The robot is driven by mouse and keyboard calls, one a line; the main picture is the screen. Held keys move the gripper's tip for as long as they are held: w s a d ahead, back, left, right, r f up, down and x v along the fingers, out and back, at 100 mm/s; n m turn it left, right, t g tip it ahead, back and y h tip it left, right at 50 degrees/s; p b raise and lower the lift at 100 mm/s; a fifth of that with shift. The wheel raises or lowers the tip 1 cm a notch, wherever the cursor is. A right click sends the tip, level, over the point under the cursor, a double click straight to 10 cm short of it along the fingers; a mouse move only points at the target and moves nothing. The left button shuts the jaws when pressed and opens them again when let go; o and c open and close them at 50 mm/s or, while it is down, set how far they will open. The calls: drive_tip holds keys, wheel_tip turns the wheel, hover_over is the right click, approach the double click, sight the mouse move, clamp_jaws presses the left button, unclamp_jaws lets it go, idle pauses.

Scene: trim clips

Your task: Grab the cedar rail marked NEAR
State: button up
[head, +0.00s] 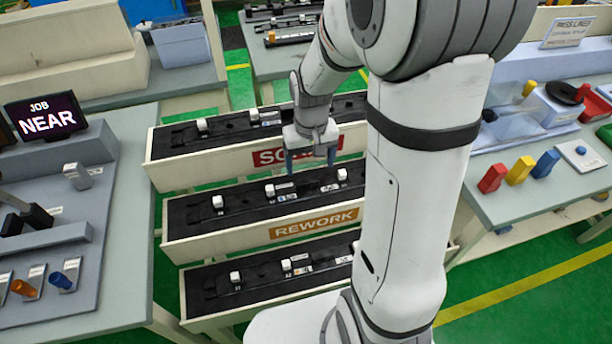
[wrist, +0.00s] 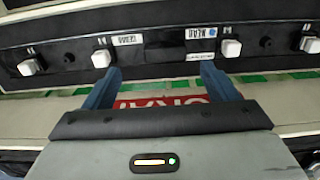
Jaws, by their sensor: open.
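In the wrist view, a dark rail (wrist: 172,55) carries upside-down labels that appear to read CEDAR and NEAR, with a blue dot by NEAR. A white block stands at each side of the labels. In the head view this rail (head: 305,190) appears to lie in the middle trough, marked REWORK. My gripper (head: 311,160) hangs in front of the SCRAP sign, near the far side of that trough. Its blue fingers are open and empty, and the wrist view shows their tips (wrist: 160,70) just short of the rail. My arm hides the right end of the troughs.
The SCRAP trough (head: 163,175) is behind and another trough (head: 200,325) is in front; both hold dark rails with white blocks. A screen (head: 46,117) on the left bench reads JOB NEAR. Coloured blocks stand on the right bench (head: 545,205).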

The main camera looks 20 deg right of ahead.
sight(307, 180)
drive_tip(key=f, duration=0.6)
drive_tip(key=shift+w+a+f+p, duration=0.15)
drive_tip(key=shift+a+f+p, duration=0.15)
drive_tip(key=shift+a+f, duration=0.1)
drive_tip(key=shift+c, duration=0.2)
drive_tip(key=c, duration=1.2)
